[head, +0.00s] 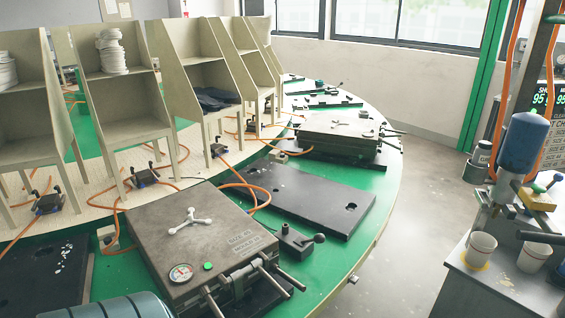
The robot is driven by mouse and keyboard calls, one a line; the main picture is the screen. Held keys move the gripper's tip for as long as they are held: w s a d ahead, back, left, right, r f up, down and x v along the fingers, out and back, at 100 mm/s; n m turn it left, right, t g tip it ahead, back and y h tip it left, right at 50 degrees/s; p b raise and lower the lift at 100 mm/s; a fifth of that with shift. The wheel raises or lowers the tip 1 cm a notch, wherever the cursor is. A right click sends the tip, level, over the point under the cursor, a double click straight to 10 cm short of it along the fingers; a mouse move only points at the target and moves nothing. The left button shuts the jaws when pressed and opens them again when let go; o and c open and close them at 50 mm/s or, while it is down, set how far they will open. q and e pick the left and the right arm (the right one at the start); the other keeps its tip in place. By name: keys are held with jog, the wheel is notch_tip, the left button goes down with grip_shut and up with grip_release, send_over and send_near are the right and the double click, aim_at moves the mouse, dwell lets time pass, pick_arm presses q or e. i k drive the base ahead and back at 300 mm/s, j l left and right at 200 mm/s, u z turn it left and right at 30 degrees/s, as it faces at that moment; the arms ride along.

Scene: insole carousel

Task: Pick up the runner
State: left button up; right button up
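A white three-armed piece (190,221), which looks like the runner, lies on the flat top of the near grey metal mould (150,236). A similar small pale piece (341,124) shows on the farther mould (345,137), too small to make out well. The near mould is closed and carries a round dial gauge (181,273), a green button (208,266) and a label plate, with rods and handles at its front right. Neither of my grippers is in view, and nothing touches the white piece.
The moulds stand on a green round table (330,262). A black plate (305,198) and a black block with a knob (298,240) lie beside the near mould. Wooden shelf units (125,112) and orange hoses stand behind. A bench at right holds white cups (480,249) and a blue canister (522,145).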

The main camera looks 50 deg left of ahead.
aim_at(172, 231)
jog(key=u, duration=2.15)
